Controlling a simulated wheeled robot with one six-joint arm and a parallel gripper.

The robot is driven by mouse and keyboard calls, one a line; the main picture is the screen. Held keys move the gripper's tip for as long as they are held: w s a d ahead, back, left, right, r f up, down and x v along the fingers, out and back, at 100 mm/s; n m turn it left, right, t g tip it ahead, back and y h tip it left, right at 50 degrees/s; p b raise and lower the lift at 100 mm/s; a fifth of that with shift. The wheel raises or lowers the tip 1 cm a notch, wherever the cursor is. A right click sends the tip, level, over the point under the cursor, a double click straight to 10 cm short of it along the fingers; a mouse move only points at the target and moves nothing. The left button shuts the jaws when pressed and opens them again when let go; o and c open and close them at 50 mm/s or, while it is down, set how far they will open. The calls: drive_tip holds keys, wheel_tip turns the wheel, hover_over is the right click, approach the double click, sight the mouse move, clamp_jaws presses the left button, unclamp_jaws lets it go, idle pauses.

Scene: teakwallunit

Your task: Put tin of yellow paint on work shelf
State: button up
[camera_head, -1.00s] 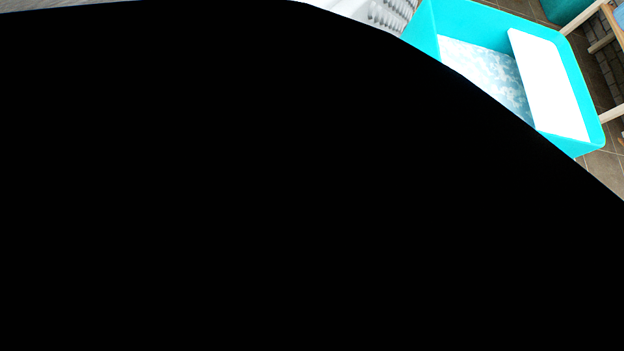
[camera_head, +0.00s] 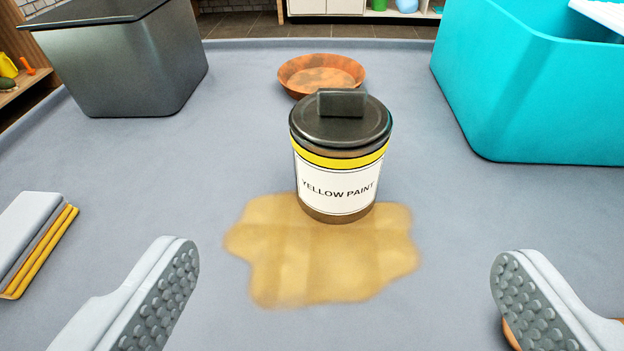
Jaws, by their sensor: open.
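The tin of yellow paint (camera_head: 338,187) stands upright on a grey-blue surface (camera_head: 130,190), near the middle of the view. It has a black lid with a block-shaped knob, a yellow band and a white label reading "YELLOW PAINT". A tan stain (camera_head: 310,265) spreads on the surface around its base and toward me. My gripper (camera_head: 342,295) is open and empty, its two padded fingers wide apart at the lower left and lower right. The tin is beyond the fingertips, roughly centred between them, and not touched. I cannot tell which thing is the work shelf.
A dark lidded bin (camera_head: 125,65) stands back left and a turquoise bin (camera_head: 540,90) back right. A terracotta dish (camera_head: 322,73) sits just behind the tin. Folded grey and yellow items (camera_head: 35,240) lie at left. An orange-brown object (camera_head: 512,335) is partly hidden by the right finger.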

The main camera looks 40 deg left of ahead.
sight(339, 151)
drive_tip(key=x, duration=1.1)
drive_tip(key=shift+w+a+f, duration=0.1)
drive_tip(key=shift+w+a, duration=0.05)
drive_tip(key=shift+f+x, duration=0.15)
drive_tip(key=shift+x, duration=1.15)
drive_tip(key=shift+f+x, duration=0.15)
drive_tip(key=shift+x, duration=1.15)
drive_tip(key=shift+r, duration=0.1)
drive_tip(key=c, duration=1.4)
